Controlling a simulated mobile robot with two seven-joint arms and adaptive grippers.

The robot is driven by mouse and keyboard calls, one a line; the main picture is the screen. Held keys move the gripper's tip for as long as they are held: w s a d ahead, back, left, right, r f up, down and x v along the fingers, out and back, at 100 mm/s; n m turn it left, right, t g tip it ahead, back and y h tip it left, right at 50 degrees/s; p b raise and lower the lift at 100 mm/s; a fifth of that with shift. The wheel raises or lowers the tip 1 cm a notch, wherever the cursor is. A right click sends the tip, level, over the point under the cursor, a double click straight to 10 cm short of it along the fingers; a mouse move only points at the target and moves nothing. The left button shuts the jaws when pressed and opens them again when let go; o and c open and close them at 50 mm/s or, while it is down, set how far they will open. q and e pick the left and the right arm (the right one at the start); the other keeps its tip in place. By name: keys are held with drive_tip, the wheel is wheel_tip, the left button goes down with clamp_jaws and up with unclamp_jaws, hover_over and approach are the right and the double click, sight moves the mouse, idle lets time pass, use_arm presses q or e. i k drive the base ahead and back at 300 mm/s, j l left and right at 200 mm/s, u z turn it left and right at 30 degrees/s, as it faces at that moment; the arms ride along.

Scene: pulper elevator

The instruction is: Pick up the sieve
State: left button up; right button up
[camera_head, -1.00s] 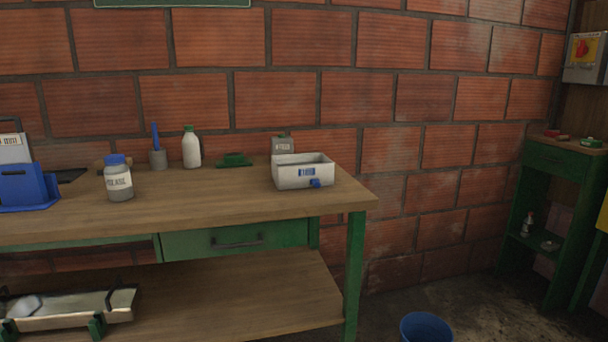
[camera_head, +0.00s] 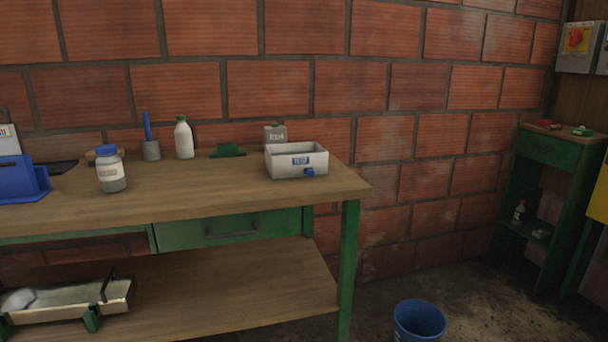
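I cannot make out a clear sieve in this view. On the workbench (camera_head: 200,202) stand a white rectangular box with a dark label and a blue spout (camera_head: 297,160), a jar with a blue lid (camera_head: 111,172), a white bottle with a green cap (camera_head: 184,140) and a grey cup with a blue handle sticking up (camera_head: 151,150). A shallow metal tray on green feet (camera_head: 65,300) lies on the lower shelf at the left. Neither of my grippers shows.
A blue holder (camera_head: 22,181) stands at the bench's left end. A blue bucket (camera_head: 418,321) is on the floor right of the bench. A green cabinet (camera_head: 545,205) stands at the far right. The front of the bench top is clear.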

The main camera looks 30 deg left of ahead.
sight(285, 161)
drive_tip(key=i+u, duration=0.15)
drive_tip(key=u, duration=0.3)
drive_tip(key=i+u, duration=0.2)
drive_tip(key=u, duration=0.2)
drive_tip(key=i+u, duration=0.15)
drive_tip(key=u, duration=0.3)
